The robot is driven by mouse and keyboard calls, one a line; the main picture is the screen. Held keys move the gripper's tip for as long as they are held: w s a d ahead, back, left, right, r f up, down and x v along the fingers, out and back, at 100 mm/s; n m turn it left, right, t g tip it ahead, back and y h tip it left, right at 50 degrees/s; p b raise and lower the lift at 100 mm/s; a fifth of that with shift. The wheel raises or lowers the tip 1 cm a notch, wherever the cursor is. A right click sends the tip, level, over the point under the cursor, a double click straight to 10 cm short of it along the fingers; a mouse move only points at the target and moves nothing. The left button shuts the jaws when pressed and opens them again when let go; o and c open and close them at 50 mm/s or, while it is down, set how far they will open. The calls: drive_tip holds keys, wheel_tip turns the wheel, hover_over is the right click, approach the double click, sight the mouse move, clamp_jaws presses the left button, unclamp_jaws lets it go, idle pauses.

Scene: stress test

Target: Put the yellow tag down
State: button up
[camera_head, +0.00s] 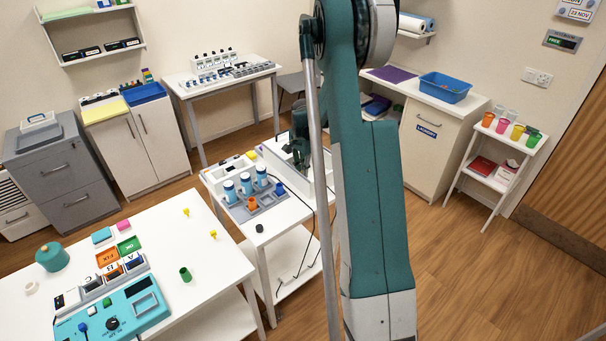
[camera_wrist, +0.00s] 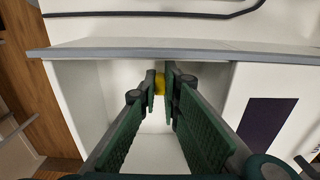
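My gripper (camera_wrist: 161,82) reaches away from the wrist camera with its green-padded fingers close together at the tips. A small yellow piece, which I take to be the yellow tag (camera_wrist: 159,84), shows between the fingertips and looks gripped there. The fingers hide most of it, so its shape is not clear. Behind it is a pale, box-like recess under a grey edge. In the head view my gripper (camera_head: 301,158) is over the white middle table (camera_head: 275,229), partly behind my arm. The tag cannot be made out there.
The middle table holds blue-white cylinders (camera_head: 246,184) on a grey tray (camera_head: 256,209), a black knob (camera_head: 259,228) and a dark cable. The near-left table has a teal device (camera_head: 113,321), a green cup (camera_head: 185,274) and small yellow pieces (camera_head: 186,212). Its right part is fairly clear.

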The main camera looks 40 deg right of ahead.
drive_tip(key=shift+f, duration=0.25)
drive_tip(key=shift+f, duration=0.2)
drive_tip(key=o, duration=0.6)
drive_tip(key=shift+r, duration=0.2)
wheel_tip(320, 180, up, 12)
idle(0.6)
idle(0.5)
